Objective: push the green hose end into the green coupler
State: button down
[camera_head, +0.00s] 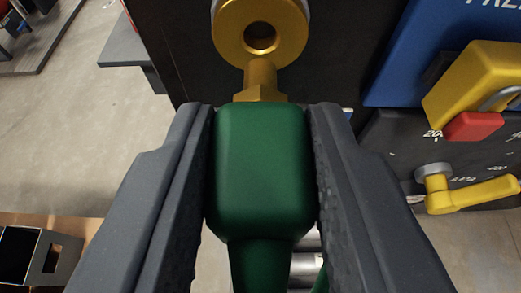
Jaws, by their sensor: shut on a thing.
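The green hose end (262,170) is a block-like green grip with a brass hex collar and a narrow brass tip (261,76) pointing up the picture. My gripper (263,118) is shut on its green body, one dark finger on each side. A round brass coupler (229,32) with a dark, empty hole is just above the tip at the top. No green shows on this coupler. The tip overlaps the coupler's lower rim in the picture, below the hole; I cannot tell whether they touch. The green hose runs down out of view.
The coupler is on a dark panel (190,50). At right are a blue panel (415,60), a yellow handle (475,85) with a red part (473,126), and a yellow lever (475,193) near gauge markings. An open box (62,258) is at lower left.

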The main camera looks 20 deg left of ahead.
jog(key=shift+s+d+b, duration=0.15)
jog(key=shift+s+d, duration=0.05)
jog(key=shift+s, duration=0.55)
jog(key=shift+s+d+b, duration=0.15)
jog(key=shift+s+d, duration=0.1)
jog(key=shift+s, duration=0.5)
jog(key=shift+s+d+b, duration=0.15)
jog(key=shift+s+d, duration=0.05)
jog(key=shift+s, duration=0.55)
jog(key=c, duration=1.7)
grip_release()
grip_shut()
notch_tip(320, 180, up, 13)
jog(key=p, duration=0.2)
jog(key=shift+w+p, duration=0.15)
jog(key=shift+p, duration=0.25)
